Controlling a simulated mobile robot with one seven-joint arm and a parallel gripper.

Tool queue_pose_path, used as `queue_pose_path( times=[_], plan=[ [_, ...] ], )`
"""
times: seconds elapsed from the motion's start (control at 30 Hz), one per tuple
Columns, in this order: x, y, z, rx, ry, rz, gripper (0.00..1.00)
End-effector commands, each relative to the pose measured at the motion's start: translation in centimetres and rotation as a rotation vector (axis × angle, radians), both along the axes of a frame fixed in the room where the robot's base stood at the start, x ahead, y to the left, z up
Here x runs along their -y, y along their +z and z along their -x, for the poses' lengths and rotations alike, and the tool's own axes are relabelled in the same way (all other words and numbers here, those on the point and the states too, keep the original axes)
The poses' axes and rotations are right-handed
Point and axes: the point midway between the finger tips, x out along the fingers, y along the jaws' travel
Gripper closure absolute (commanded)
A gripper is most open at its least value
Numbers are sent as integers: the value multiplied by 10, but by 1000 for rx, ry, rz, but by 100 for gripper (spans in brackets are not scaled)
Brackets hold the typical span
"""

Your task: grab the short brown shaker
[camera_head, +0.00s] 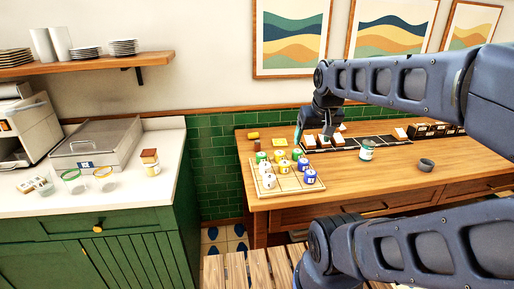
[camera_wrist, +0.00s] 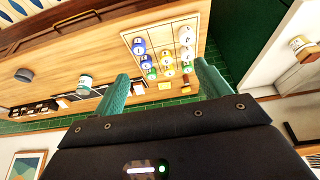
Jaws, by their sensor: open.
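A small, short brown piece (camera_head: 257,146), which looks like the brown shaker, stands at the back left corner of the wooden table, beside the green tiles. In the wrist view, a small brown shape (camera_wrist: 186,88) near the right finger seems to be the same thing, partly hidden. My gripper (camera_head: 299,134) hangs above the back of the table, to the right of the brown piece and apart from it. In the wrist view my gripper (camera_wrist: 160,75) has its two green fingers wide apart, with nothing held between them.
A board (camera_head: 288,186) with several coloured, numbered pieces lies in front. A yellow block (camera_head: 279,142), a jar (camera_head: 367,151) and a dark bowl (camera_head: 427,165) are on the table. A brown-lidded jar (camera_head: 151,168) stands on the left counter, across a gap.

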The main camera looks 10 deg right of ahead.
Motion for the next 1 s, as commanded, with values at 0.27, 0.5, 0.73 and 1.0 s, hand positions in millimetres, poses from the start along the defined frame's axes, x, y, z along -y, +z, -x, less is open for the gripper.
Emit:
queue_pose_path(
  times=[0.27, 0.5, 0.73, 1.0],
  plan=[
    [0, 0, 0, 0, 0, 0, 24],
    [0, 0, 0, 0, 0, 0, 41],
    [0, 0, 0, 0, 0, 0, 41],
    [-2, 12, -32, -28, -76, -42, 41]
  ],
)
